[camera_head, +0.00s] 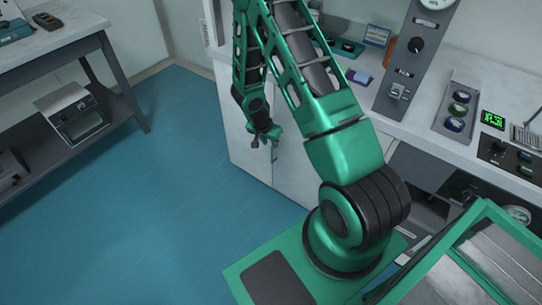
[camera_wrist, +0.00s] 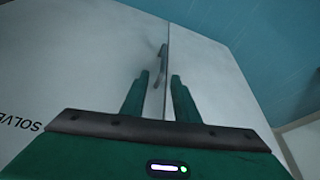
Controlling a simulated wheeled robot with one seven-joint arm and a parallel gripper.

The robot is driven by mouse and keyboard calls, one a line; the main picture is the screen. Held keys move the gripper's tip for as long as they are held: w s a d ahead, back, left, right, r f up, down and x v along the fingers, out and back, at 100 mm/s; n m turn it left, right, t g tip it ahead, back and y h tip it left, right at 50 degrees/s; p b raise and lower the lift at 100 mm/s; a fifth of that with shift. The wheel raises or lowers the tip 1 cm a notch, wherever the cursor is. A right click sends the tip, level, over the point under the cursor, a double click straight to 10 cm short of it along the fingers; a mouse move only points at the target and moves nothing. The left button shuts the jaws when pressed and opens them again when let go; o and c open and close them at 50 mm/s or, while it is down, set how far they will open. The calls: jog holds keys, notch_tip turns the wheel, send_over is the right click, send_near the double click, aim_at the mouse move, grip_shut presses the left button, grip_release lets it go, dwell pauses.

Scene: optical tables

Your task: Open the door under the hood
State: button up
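The white cabinet doors (camera_wrist: 112,45) fill much of the wrist view, with a dark seam between two panels. A slim grey handle (camera_wrist: 161,62) stands beside the seam on the left panel. Both panels look shut. My gripper (camera_wrist: 159,77) is open, its two green fingers apart and pointing at the handle. The handle's near end shows between the fingertips; I cannot tell whether they reach around it. In the head view my gripper (camera_head: 264,141) hangs low in front of the white cabinet (camera_head: 247,160) under the counter; the handle is hidden there.
The counter (camera_head: 362,104) above the cabinet carries a gauge panel (camera_head: 411,60) and small instruments. Blue floor (camera_head: 145,205) lies open to the left. A grey table (camera_head: 62,38) with a device on its lower shelf stands at the far left. A green-framed tray (camera_head: 500,262) is at the lower right.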

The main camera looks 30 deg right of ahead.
aim_at(272, 161)
jog(key=x, duration=0.8)
jog(key=a+x, duration=0.1)
jog(key=x, duration=0.3)
jog(key=shift+w+f, duration=0.1)
jog(key=shift+f, duration=0.5)
grip_shut()
